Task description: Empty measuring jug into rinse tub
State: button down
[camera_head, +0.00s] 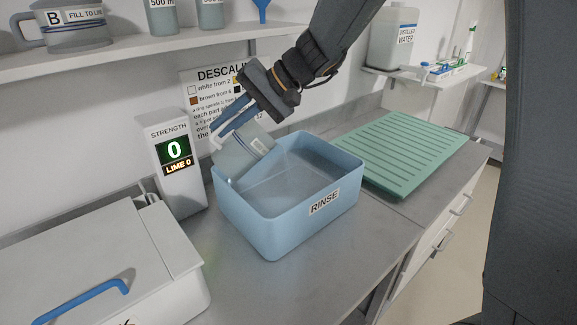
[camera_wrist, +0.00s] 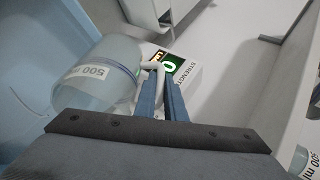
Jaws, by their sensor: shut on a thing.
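The measuring jug (camera_head: 240,153) is clear with a white label and is tipped well over above the left back part of the rinse tub. It also shows in the wrist view (camera_wrist: 98,75), with "500" on its label. The rinse tub (camera_head: 287,222) is a blue open box marked RINSE on the grey counter. My gripper (camera_head: 221,137) is shut on the jug's pale handle (camera_wrist: 152,72). The jug's mouth points down into the tub, partly hidden by the tub wall. I cannot tell whether liquid is still in the jug.
A white strength meter (camera_head: 173,176) reading 0 and LIME 0 stands left of the tub. A white lidded box with a blue handle (camera_head: 95,301) is at the front left. A green ribbed mat (camera_head: 398,150) lies to the right. A shelf (camera_head: 140,52) with jugs hangs above.

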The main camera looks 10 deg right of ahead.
jog(key=shift+w+d+r+m+g+y+b, duration=0.1)
jog(key=shift+w+d+m+y+b, duration=0.15)
jog(key=shift+d+y, duration=0.3)
jog(key=shift+w+d+r+m+g+y+b, duration=0.1)
jog(key=shift+w+d+y+b, duration=0.05)
jog(key=shift+d+y+b, duration=0.4)
jog(key=shift+w+d+m+g+y+b, duration=0.1)
jog(key=shift+w+d+m+y+b, duration=0.1)
jog(key=shift+d+y, duration=0.4)
dwell(3.8)
jog(key=shift+w+d+f+y+b, duration=0.1)
jog(key=shift+w+d+y+b, duration=0.3)
jog(key=shift+d, duration=0.35)
jog(key=shift+w+d+f+y+b, duration=0.15)
jog(key=shift+d+y, duration=0.35)
jog(key=shift+d, duration=0.25)
dwell(1.0)
